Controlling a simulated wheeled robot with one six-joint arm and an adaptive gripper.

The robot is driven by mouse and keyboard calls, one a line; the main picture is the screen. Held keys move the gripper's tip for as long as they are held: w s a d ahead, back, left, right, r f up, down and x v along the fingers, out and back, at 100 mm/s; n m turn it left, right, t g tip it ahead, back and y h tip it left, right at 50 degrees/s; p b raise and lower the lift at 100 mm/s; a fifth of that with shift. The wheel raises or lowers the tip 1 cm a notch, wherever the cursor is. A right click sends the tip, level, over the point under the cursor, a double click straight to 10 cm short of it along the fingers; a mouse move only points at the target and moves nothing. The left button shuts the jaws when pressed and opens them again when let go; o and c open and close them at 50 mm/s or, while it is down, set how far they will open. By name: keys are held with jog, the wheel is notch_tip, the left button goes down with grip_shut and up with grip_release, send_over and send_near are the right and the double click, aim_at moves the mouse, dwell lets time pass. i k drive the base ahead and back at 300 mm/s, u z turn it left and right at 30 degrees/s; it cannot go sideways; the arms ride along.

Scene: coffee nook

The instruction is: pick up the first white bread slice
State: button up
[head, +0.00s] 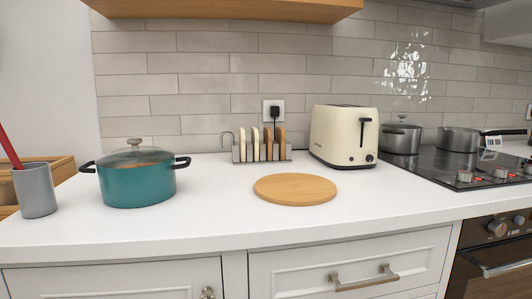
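A metal rack (263,159) stands on the white counter near the back wall, left of the toaster. It holds several bread slices upright side by side. The leftmost is a white bread slice (242,144), and another white slice (255,144) stands just right of it. Two brown slices (268,144) stand on the right side of the rack. A cream toaster (340,136) stands to the right of the rack. My gripper is not in view.
A round wooden board (295,189) lies in front of the rack. A teal pot (138,180) with a glass lid stands left, beside a grey cup (36,190) holding a red utensil. Metal pots (400,138) and a black cooktop (455,167) are right. The counter's front middle is clear.

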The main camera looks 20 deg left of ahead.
aim_at(242, 136)
jog(key=z, duration=0.1)
jog(key=k, duration=0.4)
jog(key=u, duration=1.25)
jog(key=i, duration=1)
jog(key=u, duration=0.05)
